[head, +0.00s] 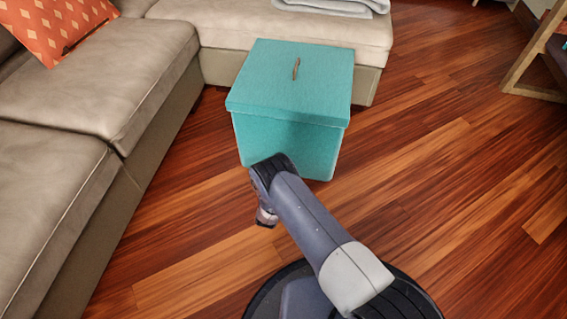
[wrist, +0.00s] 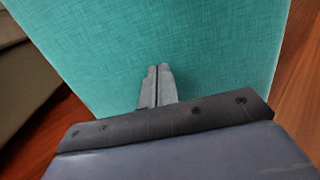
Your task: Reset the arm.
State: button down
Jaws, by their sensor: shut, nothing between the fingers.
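My arm reaches forward from my base in the head view, bent at its far joint in front of a teal fabric box (head: 290,145). My gripper (wrist: 158,70) shows in the wrist view with its two fingers together and nothing between them. The side of the teal box (wrist: 170,35) fills most of the wrist view behind the fingers. I cannot tell whether the fingertips touch it. In the head view the fingers are mostly hidden by the arm.
A beige sofa (head: 110,75) runs along the left and behind the box. An orange patterned cushion (head: 58,25) and a folded grey blanket (head: 330,5) lie on it. A wooden-framed piece of furniture (head: 530,60) stands at the upper right. The wooden floor (head: 455,190) on the right is clear.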

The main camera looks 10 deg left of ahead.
jog(key=shift+w+f, duration=0.1)
jog(key=shift+w+d+f+b, duration=0.1)
jog(key=shift+w+f+b, duration=0.35)
jog(key=shift+w+b, duration=0.35)
jog(key=shift+w+f+b, duration=0.45)
jog(key=shift+w+b, duration=0.25)
jog(key=shift+w, duration=0.1)
jog(key=s+a, duration=0.1)
jog(key=s, duration=1.4)
jog(key=shift+a, duration=0.15)
